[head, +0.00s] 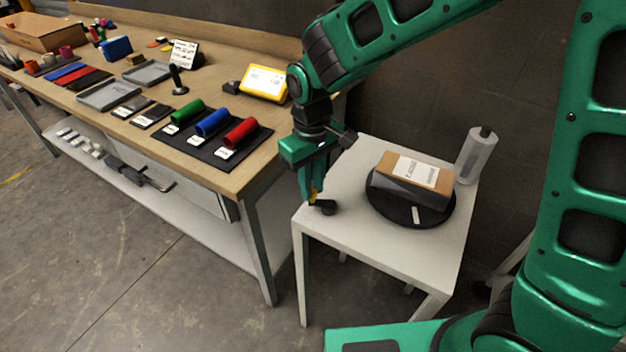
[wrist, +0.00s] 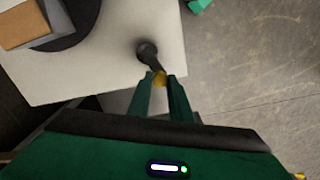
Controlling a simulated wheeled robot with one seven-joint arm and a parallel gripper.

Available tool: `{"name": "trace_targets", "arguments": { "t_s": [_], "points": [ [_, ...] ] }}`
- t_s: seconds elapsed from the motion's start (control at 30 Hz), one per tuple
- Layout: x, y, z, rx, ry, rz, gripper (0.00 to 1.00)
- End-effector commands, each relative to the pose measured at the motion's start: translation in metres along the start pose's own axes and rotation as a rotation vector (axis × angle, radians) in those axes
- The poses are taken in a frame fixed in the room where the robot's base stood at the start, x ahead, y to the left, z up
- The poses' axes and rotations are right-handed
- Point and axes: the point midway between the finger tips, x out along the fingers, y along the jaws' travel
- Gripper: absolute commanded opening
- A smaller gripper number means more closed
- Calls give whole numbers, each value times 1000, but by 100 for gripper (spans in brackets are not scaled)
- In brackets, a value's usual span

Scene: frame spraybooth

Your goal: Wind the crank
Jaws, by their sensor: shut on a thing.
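The crank (head: 325,207) is a black arm with a round hub at the left front corner of the small white table. A yellow knob shows at its end. In the wrist view the crank (wrist: 147,52) runs from its hub down to the yellow knob (wrist: 159,79). My gripper (head: 313,196) points down at the table corner. In the wrist view my gripper (wrist: 160,82) has its green fingers on either side of the yellow knob, shut on it. Part of the knob is hidden by the fingers.
A black turntable (head: 412,212) on the white table (head: 350,240) carries a cardboard box (head: 420,168). The wooden workbench (head: 245,175) at left holds coloured rolls, trays and a yellow device (head: 264,82).

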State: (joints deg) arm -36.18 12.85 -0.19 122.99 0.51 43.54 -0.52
Motion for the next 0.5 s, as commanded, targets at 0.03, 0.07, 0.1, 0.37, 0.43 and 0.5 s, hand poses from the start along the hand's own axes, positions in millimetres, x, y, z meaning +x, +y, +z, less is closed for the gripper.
{"name": "trace_targets", "arguments": {
  "t_s": [0.03, 0.07, 0.1, 0.37, 0.43, 0.5],
  "points": [
    [0, 0, 2, -31, 0, 1, 0],
    [0, 0, 2, -51, -1, 1, 0],
    [0, -1, 3, -77, -1, 1, 0],
    [0, -4, 7, -198, -1, 1, 0],
    [0, -4, 7, -216, -1, 1, 0],
    [0, -4, 8, -230, -1, 1, 0]
  ]
}}
